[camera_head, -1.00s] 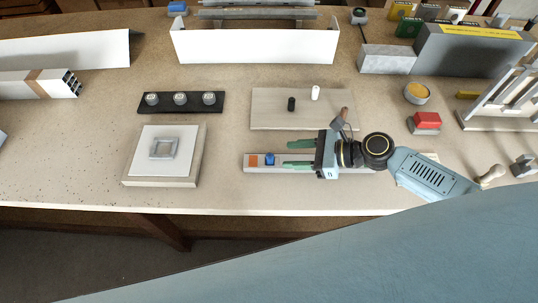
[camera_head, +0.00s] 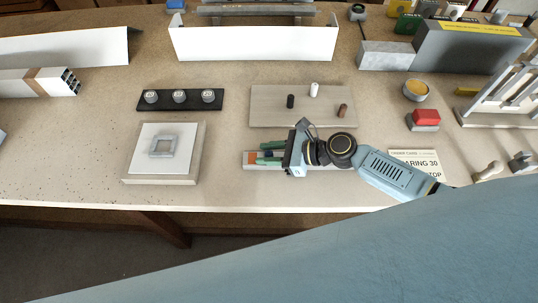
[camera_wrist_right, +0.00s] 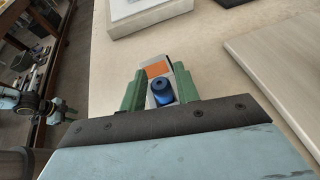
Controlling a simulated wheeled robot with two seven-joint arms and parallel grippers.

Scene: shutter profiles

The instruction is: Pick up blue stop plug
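The blue stop plug (camera_wrist_right: 162,92) stands on the light profile strip, just in front of its orange patch (camera_wrist_right: 157,69). In the right wrist view the plug is between the two green fingers of my right gripper (camera_wrist_right: 159,88). The fingers are spread, one on each side, with a visible gap at least on the right side. In the head view my right gripper (camera_head: 271,153) reaches in from the right over the left end of the strip (camera_head: 250,167), and its fingers mostly hide the plug. My left gripper does not show in the head view.
A wooden board (camera_head: 265,112) with black, white and brown plugs lies behind the gripper. A square pad with a grey frame (camera_head: 189,165) is to the left, and a black rail with several knobs (camera_head: 216,105) behind it. A label card (camera_head: 415,158) lies to the right.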

